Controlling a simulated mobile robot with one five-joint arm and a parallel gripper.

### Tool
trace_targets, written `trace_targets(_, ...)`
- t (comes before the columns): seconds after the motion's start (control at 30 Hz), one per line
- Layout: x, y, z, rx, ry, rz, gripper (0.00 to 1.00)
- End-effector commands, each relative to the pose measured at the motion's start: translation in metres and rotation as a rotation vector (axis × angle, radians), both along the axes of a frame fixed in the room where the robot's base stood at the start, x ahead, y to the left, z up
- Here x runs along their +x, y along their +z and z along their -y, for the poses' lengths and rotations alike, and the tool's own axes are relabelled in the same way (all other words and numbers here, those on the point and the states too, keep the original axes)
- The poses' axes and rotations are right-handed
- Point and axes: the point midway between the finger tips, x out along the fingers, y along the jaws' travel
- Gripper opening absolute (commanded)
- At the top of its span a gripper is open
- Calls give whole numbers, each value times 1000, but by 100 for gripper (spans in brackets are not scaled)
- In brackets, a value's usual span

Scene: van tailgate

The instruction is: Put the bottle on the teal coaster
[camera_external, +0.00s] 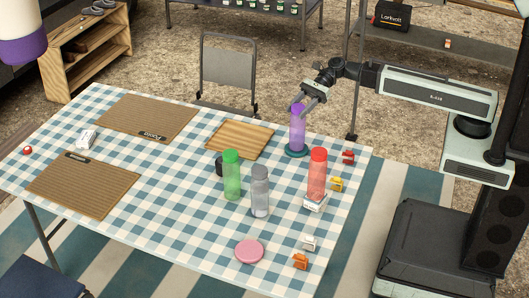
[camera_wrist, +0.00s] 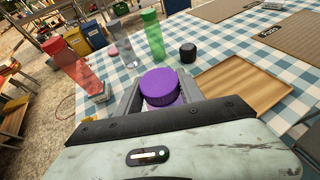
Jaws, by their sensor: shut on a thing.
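A purple bottle (camera_external: 297,131) stands upright at the teal coaster (camera_external: 296,151), near the table's far right corner. The coaster's rim shows around the bottle's base; I cannot tell whether the base touches it. My gripper (camera_external: 298,107) is shut on the bottle near its top. In the wrist view the purple cap (camera_wrist: 161,87) sits between the two fingers, and the coaster is hidden there. A green bottle (camera_external: 231,175), a grey bottle (camera_external: 260,191) and a red bottle (camera_external: 317,174) also stand on the table.
A wooden board (camera_external: 240,139) lies left of the coaster. A pink coaster (camera_external: 249,251) lies at the front. A dark small object (camera_wrist: 188,52) stands by the green bottle. Small red (camera_external: 348,157) and yellow (camera_external: 337,185) items line the right edge. Two brown mats lie left.

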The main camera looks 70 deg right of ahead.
Motion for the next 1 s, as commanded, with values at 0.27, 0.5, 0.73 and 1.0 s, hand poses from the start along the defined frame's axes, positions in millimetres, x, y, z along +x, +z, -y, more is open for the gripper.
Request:
trace_targets(0.27, 0, -2, 0, 0, 0, 0, 56)
trace_targets(0.5, 0, -1, 0, 0, 0, 0, 67)
trace_targets(0.73, -3, 7, 8, 0, -3, 0, 67)
trace_targets(1.0, -26, 35, 64, 0, -5, -1, 67)
